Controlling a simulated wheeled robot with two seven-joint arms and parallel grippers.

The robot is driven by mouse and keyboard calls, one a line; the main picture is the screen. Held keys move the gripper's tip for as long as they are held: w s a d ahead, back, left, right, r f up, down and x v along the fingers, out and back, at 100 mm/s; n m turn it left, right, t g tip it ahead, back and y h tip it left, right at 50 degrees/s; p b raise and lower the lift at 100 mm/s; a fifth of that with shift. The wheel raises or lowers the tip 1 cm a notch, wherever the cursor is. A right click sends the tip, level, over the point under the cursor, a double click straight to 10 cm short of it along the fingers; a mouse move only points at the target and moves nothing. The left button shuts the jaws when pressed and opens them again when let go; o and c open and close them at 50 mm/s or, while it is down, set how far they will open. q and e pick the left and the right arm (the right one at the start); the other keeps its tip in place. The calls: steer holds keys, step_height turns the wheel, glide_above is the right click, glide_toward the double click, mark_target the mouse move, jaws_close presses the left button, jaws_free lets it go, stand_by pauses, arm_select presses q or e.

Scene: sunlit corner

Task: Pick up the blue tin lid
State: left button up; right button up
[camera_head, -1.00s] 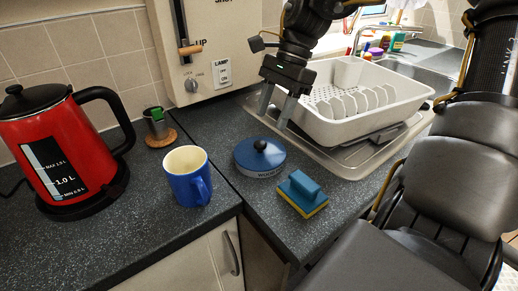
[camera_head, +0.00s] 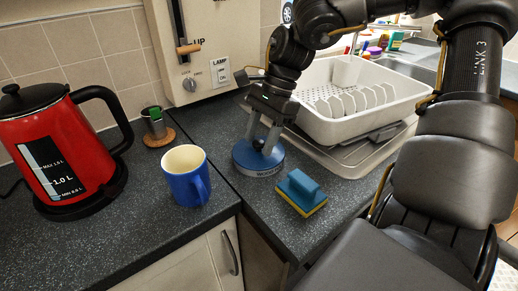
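The blue tin lid (camera_head: 257,163) is round with a dark knob on top and lies on the dark speckled counter, right of the blue mug. My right gripper (camera_head: 259,144) points down over the lid, with its two fingers on either side of the knob. The fingers look apart, with the knob showing between their tips. I cannot tell whether they touch the knob. My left gripper is not in view.
A blue mug (camera_head: 187,183) stands just left of the lid. A blue and yellow sponge (camera_head: 301,193) lies at its lower right. A white dish rack (camera_head: 360,119) is behind on the right. A red kettle (camera_head: 65,160) stands far left.

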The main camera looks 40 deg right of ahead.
mark_target(260, 141)
steer(key=c, duration=1)
steer(key=shift+o, duration=0.2)
steer(key=shift+r, duration=0.15)
